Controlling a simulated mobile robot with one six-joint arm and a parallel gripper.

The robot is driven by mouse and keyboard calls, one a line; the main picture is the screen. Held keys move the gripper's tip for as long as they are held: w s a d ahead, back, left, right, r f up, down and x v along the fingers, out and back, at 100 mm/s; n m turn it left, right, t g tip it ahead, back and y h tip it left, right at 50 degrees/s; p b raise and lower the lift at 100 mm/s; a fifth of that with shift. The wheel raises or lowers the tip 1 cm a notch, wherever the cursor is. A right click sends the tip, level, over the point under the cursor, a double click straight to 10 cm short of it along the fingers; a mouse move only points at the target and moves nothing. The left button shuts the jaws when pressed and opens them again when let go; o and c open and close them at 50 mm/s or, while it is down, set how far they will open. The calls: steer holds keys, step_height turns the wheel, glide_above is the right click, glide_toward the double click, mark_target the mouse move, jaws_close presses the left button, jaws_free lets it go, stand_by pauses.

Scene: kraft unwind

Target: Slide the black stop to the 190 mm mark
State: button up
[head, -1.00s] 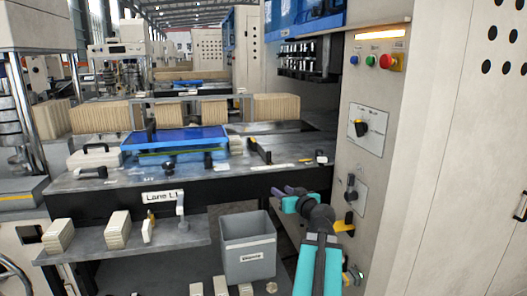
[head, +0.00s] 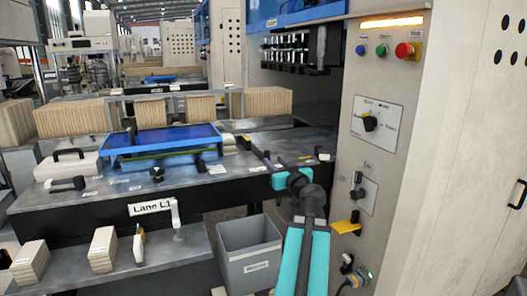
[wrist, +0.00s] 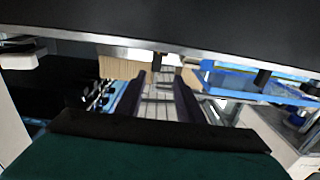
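My gripper (head: 272,162) is at the right end of the Lane L1 table in the head view, its purple-grey fingers pointing back left. In the wrist view its two dark fingers (wrist: 162,88) are spread, with nothing clearly held between them. A small dark upright piece (wrist: 160,60) shows beyond the fingertips there; I cannot tell whether it is the black stop. In the head view a black bar (head: 248,146) lies on the table just behind and left of the fingers. A small black block (head: 202,164) stands before the blue tray. The 190 mm mark is not readable.
A blue tray (head: 160,139) lies mid-table, with brown stacks (head: 150,112) behind it. The control panel (head: 375,120) rises close on the right, with a protruding yellow piece (head: 345,227). A grey bin (head: 250,252) stands below the table.

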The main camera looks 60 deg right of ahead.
steer(key=shift+s+d, duration=0.2)
steer(key=shift+w+d+r+p, duration=0.15)
steer(key=shift+p, duration=0.55)
steer(key=p+x, duration=0.2)
steer(key=p, duration=0.6)
steer(key=shift+w+d, duration=0.15)
steer(key=shift+p+x, duration=1.85)
steer(key=shift+x, duration=3.65)
steer(key=shift+f, duration=0.2)
steer(key=shift+c, duration=0.4)
jaws_close()
